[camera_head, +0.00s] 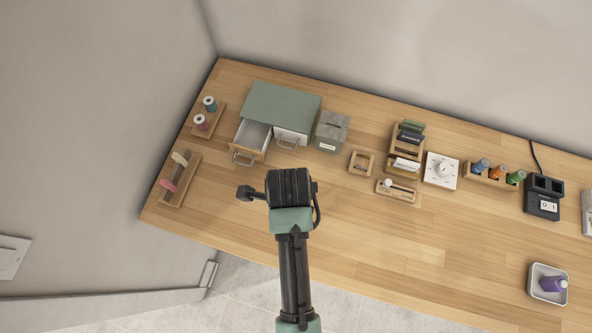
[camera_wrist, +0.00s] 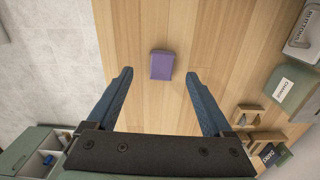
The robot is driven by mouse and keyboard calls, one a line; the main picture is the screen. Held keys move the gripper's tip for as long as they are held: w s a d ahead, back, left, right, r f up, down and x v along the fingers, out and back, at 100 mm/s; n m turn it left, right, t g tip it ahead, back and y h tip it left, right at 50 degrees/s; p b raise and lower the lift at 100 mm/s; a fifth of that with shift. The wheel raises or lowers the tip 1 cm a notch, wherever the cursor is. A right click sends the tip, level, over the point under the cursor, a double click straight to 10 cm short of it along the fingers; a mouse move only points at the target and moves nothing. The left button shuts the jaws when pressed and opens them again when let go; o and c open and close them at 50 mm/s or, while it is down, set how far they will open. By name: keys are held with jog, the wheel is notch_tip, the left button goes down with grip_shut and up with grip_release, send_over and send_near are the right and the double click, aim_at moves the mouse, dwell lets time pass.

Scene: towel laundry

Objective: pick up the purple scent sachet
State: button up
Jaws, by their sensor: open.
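The purple scent sachet (camera_wrist: 162,65) is a small purple block lying on the wooden table in the wrist view. It sits between and slightly beyond the tips of my two blue-black fingers. My gripper (camera_wrist: 159,76) is open and empty, with bare wood between the fingers and the sachet. The gap in height cannot be told. In the head view my wrist (camera_head: 290,187) covers the table's front middle, and the sachet is not visible there.
The table (camera_head: 350,235) holds a green drawer unit (camera_head: 280,107) with an open drawer, a grey box (camera_head: 332,131) and a small wooden frame (camera_head: 361,163). A white tray (camera_head: 536,286) with a purple item stands at far right. The front middle is clear.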

jog(key=shift+d+f+p, duration=0.15)
jog(key=shift+f+p, duration=0.05)
jog(key=shift+f, duration=0.75)
jog(key=shift+d+f+p, duration=0.2)
jog(key=shift+f+p, duration=0.05)
jog(key=shift+f, duration=0.75)
jog(key=shift+d+f+p, duration=0.15)
jog(key=shift+f+p, duration=0.05)
jog(key=shift+f, duration=0.75)
grip_shut()
jog(key=shift+r, duration=0.15)
